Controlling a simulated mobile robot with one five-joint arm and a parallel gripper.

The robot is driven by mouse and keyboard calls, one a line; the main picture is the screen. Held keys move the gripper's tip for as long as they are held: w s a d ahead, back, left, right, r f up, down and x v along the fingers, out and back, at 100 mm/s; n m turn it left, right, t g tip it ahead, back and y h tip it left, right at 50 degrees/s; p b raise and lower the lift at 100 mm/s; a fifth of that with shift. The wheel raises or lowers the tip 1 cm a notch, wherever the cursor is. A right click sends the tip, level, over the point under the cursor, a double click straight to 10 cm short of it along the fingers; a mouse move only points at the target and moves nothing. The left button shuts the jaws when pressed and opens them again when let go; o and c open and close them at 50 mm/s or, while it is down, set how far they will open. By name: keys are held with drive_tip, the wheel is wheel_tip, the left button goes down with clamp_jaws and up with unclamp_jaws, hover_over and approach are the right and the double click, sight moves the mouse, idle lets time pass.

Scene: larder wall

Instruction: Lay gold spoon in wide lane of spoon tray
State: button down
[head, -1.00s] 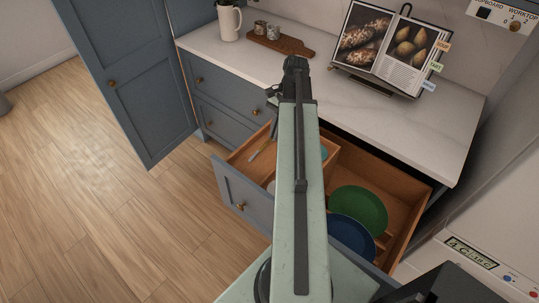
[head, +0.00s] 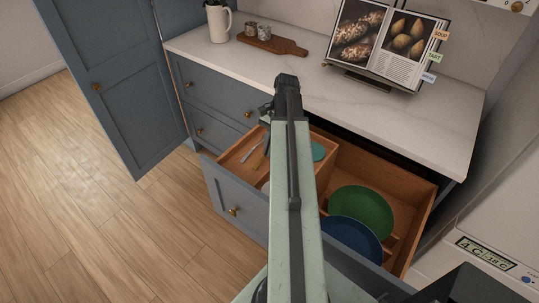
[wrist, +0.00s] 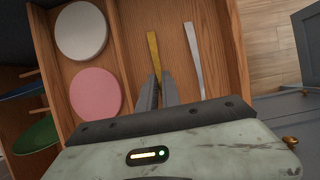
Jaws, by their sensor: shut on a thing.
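The gold spoon (wrist: 154,56) shows in the wrist view as a long gold strip, its near end between my fingertips. My gripper (wrist: 159,92) is shut on it. A silver utensil (wrist: 194,58) lies to its right, roughly parallel and apart. Both appear over the wooden tray (wrist: 222,50) in the open drawer; I cannot tell whether the gold spoon touches the floor of the tray. In the head view the tray section (head: 232,160) is at the drawer's left, and my arm hides most of the gripper and part of the tray.
White (wrist: 82,31) and pink (wrist: 96,93) discs lie left of a wooden divider. A green plate (head: 361,212) and a blue plate (head: 351,238) sit in the drawer's right part. A worktop (head: 400,116) with cookbook overhangs the drawer. An open cupboard door (head: 112,90) stands left.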

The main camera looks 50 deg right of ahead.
drive_tip(key=shift+f, duration=0.3)
drive_tip(key=c, duration=1.5)
unclamp_jaws()
drive_tip(key=shift+r, duration=0.1)
drive_tip(key=shift+c, duration=0.2)
drive_tip(key=p+v, duration=1.1)
drive_tip(key=v, duration=0.1)
drive_tip(key=shift+r+p, duration=0.25)
drive_tip(key=shift+p, duration=0.05)
